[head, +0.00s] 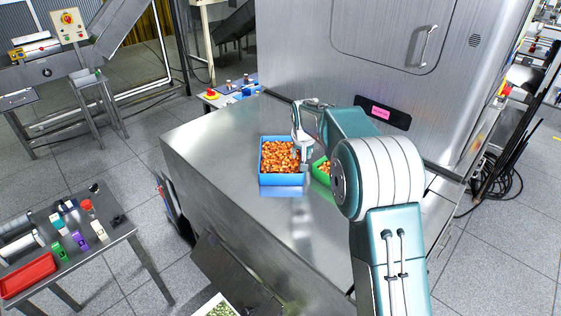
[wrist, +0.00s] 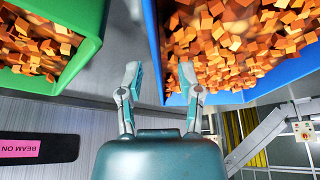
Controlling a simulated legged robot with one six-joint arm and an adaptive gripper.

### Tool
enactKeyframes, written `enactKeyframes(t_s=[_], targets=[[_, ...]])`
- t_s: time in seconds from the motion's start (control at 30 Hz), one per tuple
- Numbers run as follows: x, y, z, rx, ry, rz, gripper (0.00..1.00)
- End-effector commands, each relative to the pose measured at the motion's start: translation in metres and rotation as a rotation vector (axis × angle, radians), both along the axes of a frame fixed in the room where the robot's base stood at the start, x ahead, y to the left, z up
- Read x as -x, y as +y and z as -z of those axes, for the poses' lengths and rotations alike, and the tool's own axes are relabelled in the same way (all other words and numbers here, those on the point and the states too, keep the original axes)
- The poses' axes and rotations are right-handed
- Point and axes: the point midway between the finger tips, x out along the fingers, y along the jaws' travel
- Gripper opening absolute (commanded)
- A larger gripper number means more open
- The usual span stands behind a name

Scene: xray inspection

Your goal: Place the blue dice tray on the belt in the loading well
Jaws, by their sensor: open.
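The blue dice tray (head: 282,180), full of orange cubes, is on the flat metal top (head: 225,150) in front of the large steel cabinet. It shows at upper right in the wrist view (wrist: 155,50). My gripper (head: 301,158) is at the tray's right side, pointing down. In the wrist view my open fingers (wrist: 160,72) appear on either side of the tray's near wall, with a gap to it on each side. The right finger overlaps the cubes. I cannot tell a belt or loading well apart from the metal top.
A green tray (head: 319,172) of orange cubes sits close to the right, partly hidden by my arm; it also shows in the wrist view (wrist: 85,55). The steel cabinet (head: 340,60) stands behind. A side table (head: 110,245) with a red tray (head: 28,275) is at lower left.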

Motion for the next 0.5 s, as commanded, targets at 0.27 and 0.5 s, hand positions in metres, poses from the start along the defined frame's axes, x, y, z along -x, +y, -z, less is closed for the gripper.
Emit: enactKeyframes(t_s=[0.27,0.5], targets=[[0.0006,-0.0002,0.0012,0.001,0.004,0.0,0.0],[0.0006,0.0,0.0014,0.0,0.004,0.0,0.0]])
